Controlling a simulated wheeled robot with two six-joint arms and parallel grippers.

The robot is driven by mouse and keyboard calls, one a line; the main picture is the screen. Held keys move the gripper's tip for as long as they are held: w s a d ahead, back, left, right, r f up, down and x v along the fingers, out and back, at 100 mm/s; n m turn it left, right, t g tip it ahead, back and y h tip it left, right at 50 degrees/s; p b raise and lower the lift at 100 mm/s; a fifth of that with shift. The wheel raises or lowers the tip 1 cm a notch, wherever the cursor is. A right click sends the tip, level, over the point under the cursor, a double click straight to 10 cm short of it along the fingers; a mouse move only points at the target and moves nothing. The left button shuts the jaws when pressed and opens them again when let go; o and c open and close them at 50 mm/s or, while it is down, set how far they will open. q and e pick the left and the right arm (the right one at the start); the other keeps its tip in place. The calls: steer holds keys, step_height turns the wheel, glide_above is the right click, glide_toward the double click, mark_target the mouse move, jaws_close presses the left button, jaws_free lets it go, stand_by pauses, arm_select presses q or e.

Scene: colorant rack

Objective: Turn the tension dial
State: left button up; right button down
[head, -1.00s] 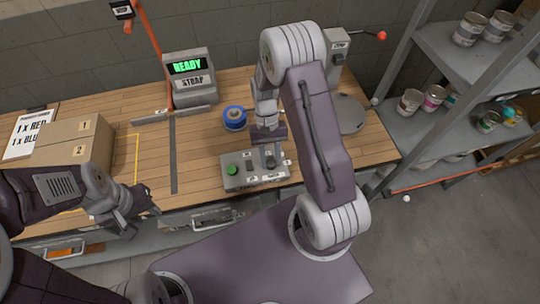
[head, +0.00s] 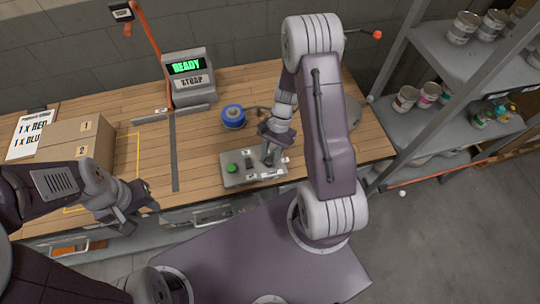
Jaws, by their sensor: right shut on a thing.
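The grey control box (head: 240,180) sits at the front edge of the wooden bench. It has a green button (head: 231,168) at its left and a dark switch (head: 249,163) in the middle. The tension dial at its right end is mostly hidden by my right gripper (head: 269,159). My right gripper points down over that end and is shut on the dial; the fingertips are partly hidden. My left gripper (head: 143,214) is at the bench's front edge, left of the control box, with its fingers apart and empty.
A strapping machine (head: 190,95) with a green READY screen stands behind. A blue spool (head: 233,117) sits behind the control box. A cardboard box (head: 70,135) stands on the left of the bench. A metal shelf (head: 425,118) with cans is at the right.

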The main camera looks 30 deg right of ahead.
steer(key=shift+m, duration=0.3)
steer(key=c, duration=1.1)
jaws_free()
steer(key=v, duration=0.9)
steer(key=shift+s, duration=0.1)
